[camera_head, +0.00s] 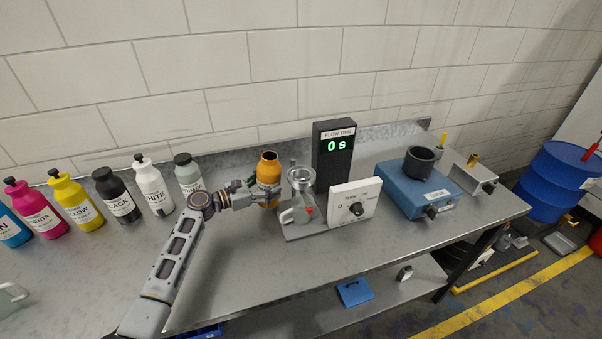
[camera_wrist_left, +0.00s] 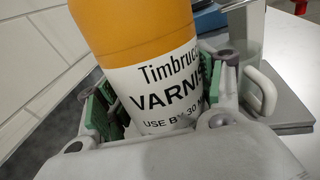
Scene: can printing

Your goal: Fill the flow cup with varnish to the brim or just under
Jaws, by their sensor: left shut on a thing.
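An orange varnish bottle (camera_head: 268,168) stands upright, or nearly so, above the bench to the left of the flow cup. My left gripper (camera_head: 262,195) is shut around its lower part. The left wrist view shows the bottle (camera_wrist_left: 150,60) with a white label reading "VARNIS..." between the green pads of the gripper (camera_wrist_left: 155,100). I cannot tell whether its base touches the bench. The flow cup (camera_head: 301,176) is a small metal cup on a stand just right of the bottle. Its fill level is too small to tell. My right gripper is not in view.
A clear jug (camera_head: 297,214) with a handle sits under the cup. A black timer (camera_head: 337,150) reads 0 s behind a white dial panel (camera_head: 355,202). Ink bottles, including a black one (camera_head: 117,195), line the back left. A blue machine (camera_head: 415,190) stands right. The front bench is clear.

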